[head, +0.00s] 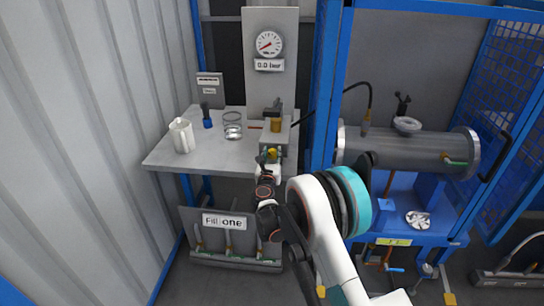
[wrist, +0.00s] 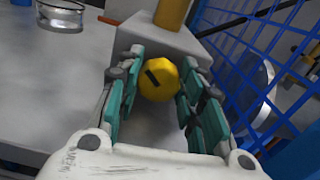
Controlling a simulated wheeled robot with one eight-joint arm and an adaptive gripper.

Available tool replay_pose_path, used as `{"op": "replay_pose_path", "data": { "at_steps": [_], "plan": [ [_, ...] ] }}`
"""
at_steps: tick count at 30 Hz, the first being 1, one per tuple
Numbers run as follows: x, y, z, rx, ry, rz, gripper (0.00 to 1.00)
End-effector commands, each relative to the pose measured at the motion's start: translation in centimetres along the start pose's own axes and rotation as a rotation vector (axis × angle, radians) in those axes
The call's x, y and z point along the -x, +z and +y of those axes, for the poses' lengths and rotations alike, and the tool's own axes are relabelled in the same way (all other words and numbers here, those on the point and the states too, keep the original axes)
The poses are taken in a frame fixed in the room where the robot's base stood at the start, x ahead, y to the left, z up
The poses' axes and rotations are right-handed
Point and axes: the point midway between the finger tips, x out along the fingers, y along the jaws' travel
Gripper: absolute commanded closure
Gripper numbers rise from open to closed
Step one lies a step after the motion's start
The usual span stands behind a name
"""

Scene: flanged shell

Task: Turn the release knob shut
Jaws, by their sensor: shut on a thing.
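The yellow release knob (wrist: 158,79) sits on the front of a grey block (wrist: 165,42) and has a short dark mark on its face, slanting in the wrist view. My gripper (wrist: 155,85) has its teal-padded fingers on both sides of the knob and is shut on it. In the head view my gripper (head: 268,162) is at the front of the same block, at the table's right end. The knob is mostly hidden by the fingers there.
A brass cylinder (head: 276,126) stands on the block, below a gauge (head: 269,44) labelled 0.0 bar. A white jug (head: 182,135) and a glass dish (head: 232,125) stand left on the table (head: 205,158). A blue mesh cage (head: 510,75) and a grey horizontal shell (head: 405,147) are to the right.

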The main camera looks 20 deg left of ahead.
Motion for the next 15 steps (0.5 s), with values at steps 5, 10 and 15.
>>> {"op": "replay_pose_path", "data": {
  "at_steps": [5, 10, 15],
  "plan": [
    [0.0, 0.0, -0.04, -0.08, 0.0, 0.0, 0.89],
    [0.01, -0.01, -0.1, -0.196, 0.0, 0.0, 0.89],
    [0.01, -0.03, -0.16, -0.313, 0.0, 0.0, 0.89]
  ]
}}
